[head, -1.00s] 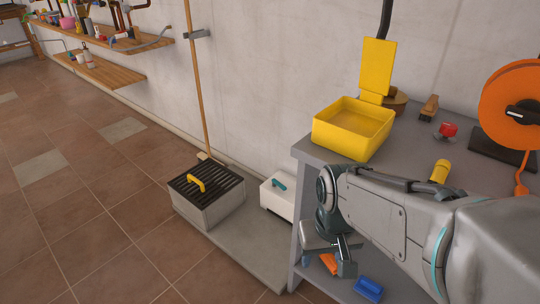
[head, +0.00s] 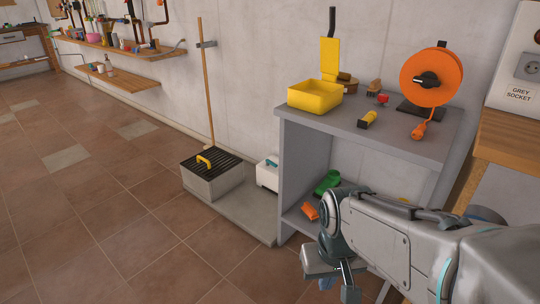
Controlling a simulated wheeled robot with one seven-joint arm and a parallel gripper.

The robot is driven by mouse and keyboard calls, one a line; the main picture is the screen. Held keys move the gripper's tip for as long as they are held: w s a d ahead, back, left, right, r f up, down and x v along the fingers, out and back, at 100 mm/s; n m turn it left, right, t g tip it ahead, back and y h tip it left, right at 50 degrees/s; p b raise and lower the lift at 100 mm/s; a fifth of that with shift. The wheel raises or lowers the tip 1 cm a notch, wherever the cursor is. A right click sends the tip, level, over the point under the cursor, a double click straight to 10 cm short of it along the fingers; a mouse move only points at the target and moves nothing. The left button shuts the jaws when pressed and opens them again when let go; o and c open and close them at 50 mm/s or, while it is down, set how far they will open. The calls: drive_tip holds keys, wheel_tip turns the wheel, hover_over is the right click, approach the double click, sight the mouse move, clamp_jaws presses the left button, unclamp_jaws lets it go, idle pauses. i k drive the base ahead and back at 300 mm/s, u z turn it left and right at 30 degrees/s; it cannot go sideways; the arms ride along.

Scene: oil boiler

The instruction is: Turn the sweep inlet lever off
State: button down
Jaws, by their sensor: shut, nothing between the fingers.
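I cannot make out a lever that is clearly the sweep inlet lever in the head view. My gripper (head: 348,290) hangs at the bottom of the picture, below the bent wrist of my arm. It looks shut and holds nothing. It appears in front of the grey workbench's lower part and touches nothing that I can see. My arm hides part of the bench's lower right side.
The grey bench (head: 400,122) carries a yellow bin (head: 315,97), a yellow-and-black item (head: 367,119) and an orange cable reel (head: 432,76). A grey-socket panel (head: 520,75) is at right. A grilled box (head: 212,178) stands left. Tiled floor (head: 110,215) is clear.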

sight(268, 161)
drive_tip(key=u, duration=0.85)
drive_tip(key=i, duration=2.2)
drive_tip(key=z, duration=1.25)
drive_tip(key=i, duration=0.4)
drive_tip(key=z, duration=0.35)
